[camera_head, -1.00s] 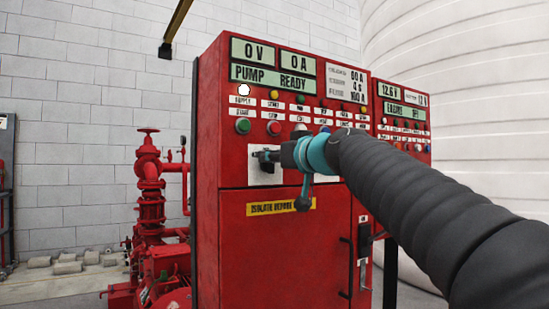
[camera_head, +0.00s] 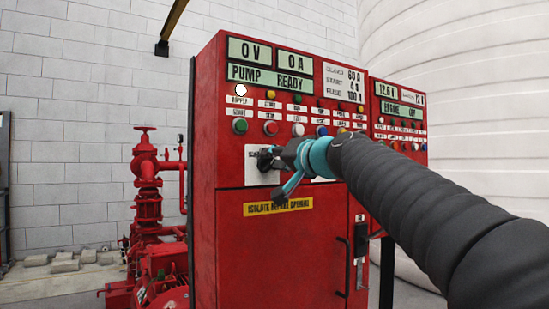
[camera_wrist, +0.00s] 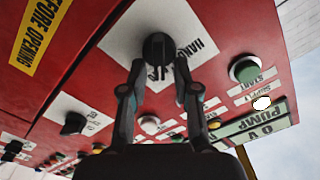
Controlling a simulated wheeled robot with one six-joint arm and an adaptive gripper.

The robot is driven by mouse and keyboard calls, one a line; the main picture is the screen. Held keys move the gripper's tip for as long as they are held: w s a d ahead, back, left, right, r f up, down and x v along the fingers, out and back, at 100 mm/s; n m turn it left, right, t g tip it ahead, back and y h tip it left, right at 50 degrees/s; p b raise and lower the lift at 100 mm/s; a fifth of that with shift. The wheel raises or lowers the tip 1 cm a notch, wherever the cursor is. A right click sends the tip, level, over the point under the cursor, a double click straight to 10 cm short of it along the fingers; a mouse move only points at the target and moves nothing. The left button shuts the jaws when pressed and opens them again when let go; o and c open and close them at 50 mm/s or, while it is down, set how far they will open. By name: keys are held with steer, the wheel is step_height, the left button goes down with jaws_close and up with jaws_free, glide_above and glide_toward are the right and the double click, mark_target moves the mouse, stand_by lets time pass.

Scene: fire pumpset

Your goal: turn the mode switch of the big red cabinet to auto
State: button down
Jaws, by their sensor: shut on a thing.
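The big red cabinet (camera_head: 240,210) stands in the middle of the head view, its display reading PUMP READY. Its mode switch is a round black knob (camera_wrist: 157,45) on a white plate (camera_wrist: 190,85) lettered HAND; the other lettering is partly covered. My gripper (camera_wrist: 158,66) is shut on the knob, one finger on each side of it. In the head view my gripper (camera_head: 272,158) is at the white plate and hides most of the knob, so its pointing direction is unclear there.
A second black knob (camera_wrist: 73,122) sits on another white plate beside the first. Rows of coloured buttons (camera_head: 271,128) lie just above the plate. A yellow warning label (camera_head: 278,207) is below. Red pump piping (camera_head: 147,190) stands at left; a smaller panel (camera_head: 400,110) adjoins at right.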

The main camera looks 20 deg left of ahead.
steer(key=shift+f+m, duration=0.15)
steer(key=shift+m, duration=0.35)
steer(key=c, duration=1.2)
jaws_free()
steer(key=shift+c, duration=0.2)
steer(key=shift+d, duration=0.1)
steer(key=shift+s+d, duration=0.25)
steer(key=shift+d, duration=0.05)
steer(key=v, duration=1.1)
